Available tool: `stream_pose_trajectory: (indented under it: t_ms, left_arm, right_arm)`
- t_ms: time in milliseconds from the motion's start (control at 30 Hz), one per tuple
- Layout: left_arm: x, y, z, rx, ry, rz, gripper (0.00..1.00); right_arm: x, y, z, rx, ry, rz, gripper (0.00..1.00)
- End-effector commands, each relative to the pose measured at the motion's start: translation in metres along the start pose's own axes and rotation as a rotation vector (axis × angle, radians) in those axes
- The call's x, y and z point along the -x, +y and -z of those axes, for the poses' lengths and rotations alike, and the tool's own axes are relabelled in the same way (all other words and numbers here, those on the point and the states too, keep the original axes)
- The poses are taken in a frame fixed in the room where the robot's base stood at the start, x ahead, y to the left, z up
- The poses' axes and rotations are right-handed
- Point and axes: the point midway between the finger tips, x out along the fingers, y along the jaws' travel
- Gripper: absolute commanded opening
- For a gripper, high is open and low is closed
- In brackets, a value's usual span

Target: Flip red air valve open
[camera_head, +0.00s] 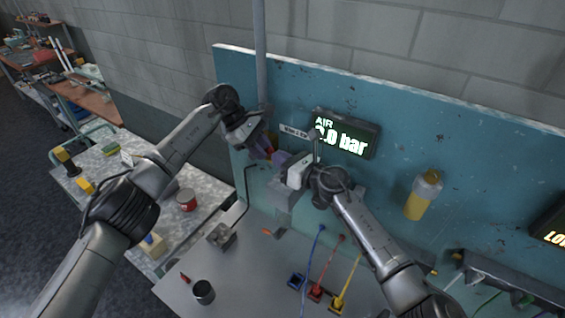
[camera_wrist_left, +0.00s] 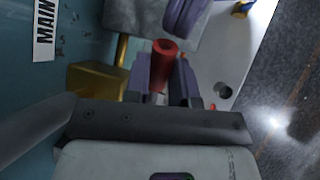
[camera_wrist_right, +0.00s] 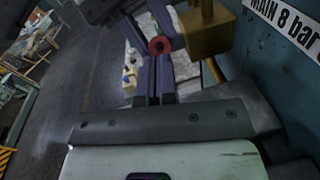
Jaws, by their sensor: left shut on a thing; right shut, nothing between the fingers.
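The red air valve handle (camera_wrist_left: 163,48) shows in the left wrist view as a short round red grip. It stands beside a brass valve body (camera_wrist_left: 97,82) on the blue panel. My left gripper (camera_wrist_left: 166,66) has its purple fingers shut on the red handle. In the right wrist view the handle's round end (camera_wrist_right: 159,45) shows just beyond my right gripper (camera_wrist_right: 155,68), whose purple fingers are shut and empty. The brass body (camera_wrist_right: 205,35) is at upper right there. In the head view both grippers are close together at the panel, and the valve is mostly hidden.
An air display (camera_head: 345,135) glows "bar", its first digit partly covered by my right arm. A yellow bottle (camera_head: 422,195) hangs on the blue panel. The bench below holds a grey cup (camera_head: 203,292), a grey block (camera_head: 221,236) and coloured plugs with cables (camera_head: 316,292).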

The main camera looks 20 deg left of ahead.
Motion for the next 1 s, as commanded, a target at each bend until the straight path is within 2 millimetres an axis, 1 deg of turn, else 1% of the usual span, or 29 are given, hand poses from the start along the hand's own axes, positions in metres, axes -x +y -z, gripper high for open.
stream_pose_trajectory:
  t_ms: [33, 200, 300, 567, 667, 767, 1000]
  left_arm:
    - [-0.009, -0.003, -0.002, -0.008, 0.001, 0.022, 0.24]
    - [-0.009, -0.003, -0.002, -0.007, 0.001, 0.021, 0.40]
    - [-0.008, -0.003, -0.002, -0.007, 0.001, 0.019, 0.48]
    - [-0.004, -0.002, -0.001, -0.005, 0.001, 0.014, 0.48]
    - [0.005, -0.001, -0.001, -0.005, 0.001, 0.013, 0.48]
    - [0.021, -0.001, -0.001, -0.004, 0.002, 0.011, 0.48]
    - [0.066, -0.001, -0.001, -0.005, 0.001, 0.013, 0.48]
  right_arm:
    - [-0.003, 0.002, -0.008, 0.000, -0.013, 0.002, 0.00]
    - [-0.003, 0.002, -0.007, 0.001, -0.012, 0.002, 0.00]
    - [-0.002, 0.002, -0.006, 0.000, -0.010, 0.001, 0.00]
    - [-0.002, 0.001, -0.005, 0.000, -0.008, 0.001, 0.00]
    - [-0.002, 0.001, -0.004, 0.000, -0.007, 0.001, 0.00]
    - [-0.001, 0.001, -0.004, 0.000, -0.007, 0.001, 0.00]
    - [-0.001, 0.001, -0.004, 0.000, -0.006, 0.001, 0.00]
